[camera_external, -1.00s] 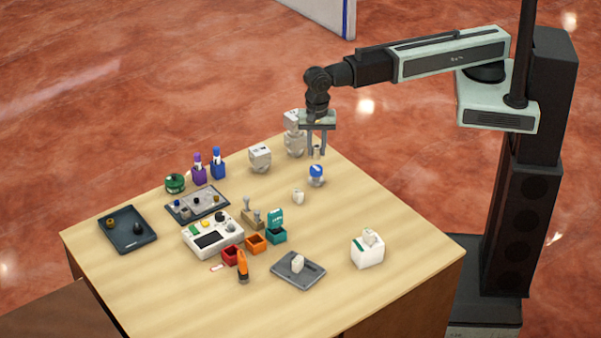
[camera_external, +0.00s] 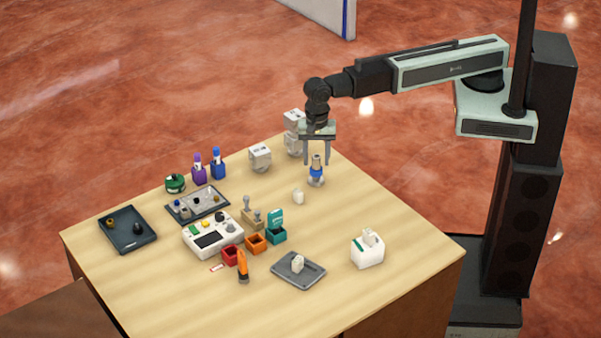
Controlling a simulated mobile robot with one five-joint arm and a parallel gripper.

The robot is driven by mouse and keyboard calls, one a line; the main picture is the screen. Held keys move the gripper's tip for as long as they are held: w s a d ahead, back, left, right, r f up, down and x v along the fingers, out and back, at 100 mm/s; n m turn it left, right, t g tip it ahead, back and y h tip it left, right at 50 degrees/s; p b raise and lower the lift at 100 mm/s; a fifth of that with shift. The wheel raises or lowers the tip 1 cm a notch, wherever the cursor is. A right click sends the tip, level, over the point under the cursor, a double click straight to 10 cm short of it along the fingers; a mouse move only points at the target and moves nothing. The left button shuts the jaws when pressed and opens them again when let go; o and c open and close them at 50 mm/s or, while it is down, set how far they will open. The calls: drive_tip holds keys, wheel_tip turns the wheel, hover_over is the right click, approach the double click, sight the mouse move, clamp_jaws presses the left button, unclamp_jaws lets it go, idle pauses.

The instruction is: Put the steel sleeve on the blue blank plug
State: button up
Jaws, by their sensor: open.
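The blue blank plug (camera_external: 316,173) stands upright on a pale base near the back right of the table. The steel sleeve (camera_external: 316,160) is a small grey-brown cylinder sitting upright on top of the blue plug. Blue still shows below it; how far it is seated is too small to tell. My gripper (camera_external: 316,162) points down above them, with its two fingers spread apart, one on each side of the sleeve and clear of it.
Stacked whitish blocks (camera_external: 294,135) stand close behind my gripper to the left, with another white block (camera_external: 260,158) farther left. A small white piece (camera_external: 298,196) lies in front. A white holder (camera_external: 367,248) stands at the front right; the right side is mostly clear.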

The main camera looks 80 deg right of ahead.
sight(316, 155)
wheel_tip(316, 155, up, 12)
drive_tip(key=p, duration=1.2)
drive_tip(key=shift+r, duration=0.2)
drive_tip(key=d+n, duration=1.6)
drive_tip(key=d, duration=1.7)
drive_tip(key=shift+s+d, duration=0.3)
drive_tip(key=shift+d, duration=0.1)
drive_tip(key=shift+f, duration=0.1)
wheel_tip(316, 155, down, 18)
drive_tip(key=b, duration=1.8)
drive_tip(key=shift+f, duration=0.15)
